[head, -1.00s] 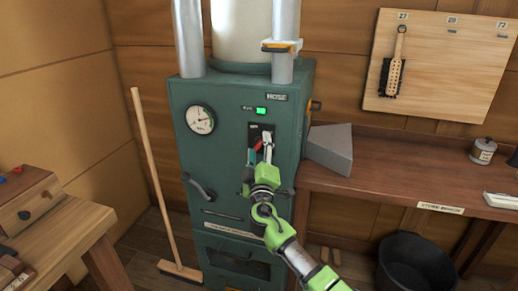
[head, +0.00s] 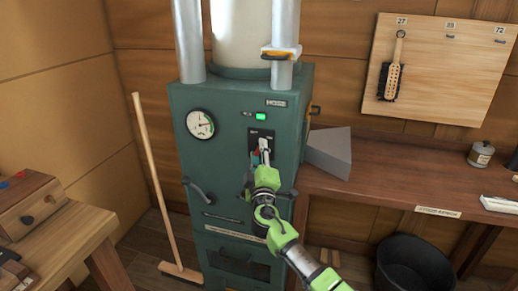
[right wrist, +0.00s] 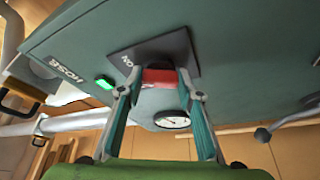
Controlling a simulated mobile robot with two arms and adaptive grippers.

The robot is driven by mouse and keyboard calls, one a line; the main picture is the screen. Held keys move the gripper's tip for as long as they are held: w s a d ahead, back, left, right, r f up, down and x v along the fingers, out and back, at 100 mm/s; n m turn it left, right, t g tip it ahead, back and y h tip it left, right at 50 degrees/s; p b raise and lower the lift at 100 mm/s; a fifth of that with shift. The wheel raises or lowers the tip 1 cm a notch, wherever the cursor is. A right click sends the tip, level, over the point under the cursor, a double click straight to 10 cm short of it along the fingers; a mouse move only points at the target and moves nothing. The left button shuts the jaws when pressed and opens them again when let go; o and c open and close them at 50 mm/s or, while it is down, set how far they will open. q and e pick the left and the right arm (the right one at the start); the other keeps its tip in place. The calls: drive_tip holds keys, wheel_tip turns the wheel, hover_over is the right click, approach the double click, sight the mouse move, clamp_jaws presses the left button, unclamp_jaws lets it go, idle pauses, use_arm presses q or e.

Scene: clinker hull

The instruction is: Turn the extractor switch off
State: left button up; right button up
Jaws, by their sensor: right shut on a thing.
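The extractor is a tall green cabinet (head: 230,165) with a dark switch plate (head: 253,135) on its front. In the right wrist view the plate (right wrist: 152,52) carries an "ON" mark beside a red switch lever (right wrist: 160,78). My right gripper (head: 264,152) is at the plate, its fingers mostly covering the lever in the head view. In the wrist view the right gripper (right wrist: 160,92) has its fingers on both sides of the red lever, shut on it. A green lamp (head: 260,117) above the plate is lit. My left gripper is not in view.
A round gauge (head: 200,124) and a crank handle (head: 198,191) are on the cabinet front. A broom (head: 155,185) leans at its left. A bench (head: 400,185) with a grey wedge-shaped block (head: 329,152) stands at its right, a black bucket (head: 415,264) below.

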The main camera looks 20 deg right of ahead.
drive_tip(key=shift+r+n+g+y+p, duration=0.15)
drive_tip(key=shift+n+g+p, duration=0.5)
drive_tip(key=shift+n+p, duration=1.55)
drive_tip(key=shift+n+g+y+p, duration=0.25)
drive_tip(key=shift+n+g+p, duration=0.65)
drive_tip(key=shift+p, duration=2.35)
drive_tip(key=shift+r+n+g+y+p, duration=0.1)
drive_tip(key=shift+n+g+y+p, duration=0.2)
drive_tip(key=shift+n+p, duration=2.05)
drive_tip(key=shift+f+m+p, duration=0.15)
drive_tip(key=shift+m+p, duration=0.2)
drive_tip(key=shift+p, duration=0.05)
drive_tip(key=o, duration=1.1)
drive_tip(key=shift+s, duration=0.1)
